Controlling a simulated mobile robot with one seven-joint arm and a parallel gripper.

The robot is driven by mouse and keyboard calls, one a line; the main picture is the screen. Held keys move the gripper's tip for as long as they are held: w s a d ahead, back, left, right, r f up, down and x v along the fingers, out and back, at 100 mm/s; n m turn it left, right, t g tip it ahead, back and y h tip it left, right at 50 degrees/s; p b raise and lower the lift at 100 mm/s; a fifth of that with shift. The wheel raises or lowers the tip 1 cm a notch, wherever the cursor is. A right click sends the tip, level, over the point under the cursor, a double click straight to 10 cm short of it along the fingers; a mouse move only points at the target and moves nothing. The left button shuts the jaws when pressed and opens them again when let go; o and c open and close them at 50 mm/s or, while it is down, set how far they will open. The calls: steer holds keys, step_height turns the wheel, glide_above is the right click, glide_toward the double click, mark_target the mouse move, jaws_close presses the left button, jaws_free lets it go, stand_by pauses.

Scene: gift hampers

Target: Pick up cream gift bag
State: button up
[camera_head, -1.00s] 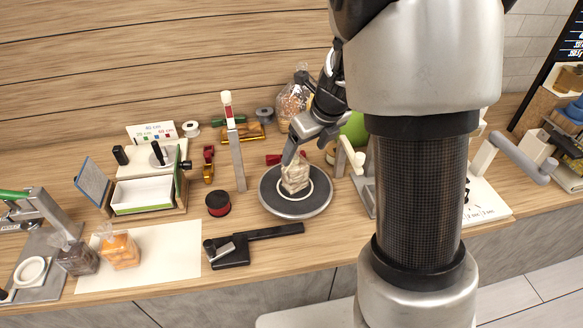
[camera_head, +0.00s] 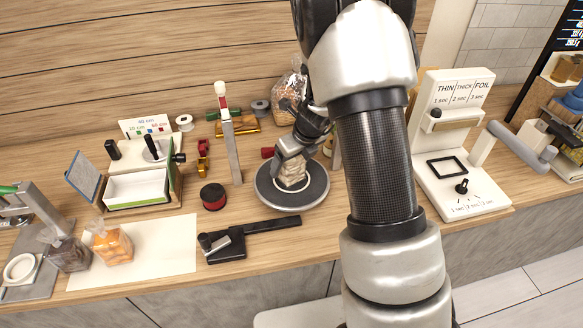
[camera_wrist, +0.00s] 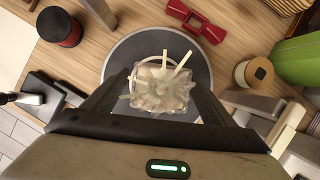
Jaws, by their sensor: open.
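The cream gift bag (camera_head: 292,172) stands on a round dark turntable (camera_head: 264,196) with a pale ring on its top. In the wrist view the bag (camera_wrist: 160,88) is seen from above, its gathered clear top and pale ribbon ends facing the camera. My gripper (camera_head: 284,158) is over the bag from above. In the wrist view its two fingers (camera_wrist: 158,104) are apart, one on each side of the bag. I cannot tell whether either finger touches it. In the head view the gripper hides part of the bag.
A red ribbon spool (camera_head: 213,196) and a black tool (camera_head: 250,237) lie left of the turntable. A white sealing machine (camera_head: 455,150) stands right. Orange (camera_head: 111,243) and dark (camera_head: 70,254) bags sit far left. A large clear bag (camera_head: 289,92) stands behind.

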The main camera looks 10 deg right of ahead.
steer(key=shift+r, duration=0.1)
steer(key=c, duration=1.3)
